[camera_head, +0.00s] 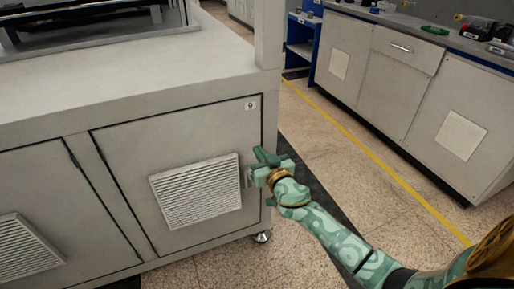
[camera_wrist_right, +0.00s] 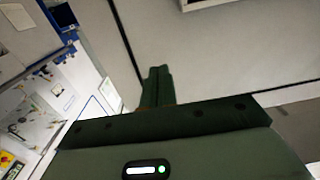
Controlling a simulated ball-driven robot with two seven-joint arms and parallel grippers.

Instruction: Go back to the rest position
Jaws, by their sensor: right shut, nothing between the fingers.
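My right gripper (camera_head: 262,157) is in the head view, at the end of a green patterned arm that comes in from the lower right. It is in front of the right edge of a grey cabinet door (camera_head: 130,160), close to a small metal latch or handle. I cannot tell whether it touches the door. In the right wrist view the green fingers (camera_wrist_right: 158,86) are together, with nothing between them, against the pale panel. My left gripper is not in view.
The grey machine cabinet (camera_head: 120,95) fills the left, with vent grilles and a foot on the floor. A speckled floor with a yellow line (camera_head: 385,165) runs to its right. A grey workbench (camera_head: 400,85) with tools on top and a blue shelf (camera_head: 303,40) stand beyond.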

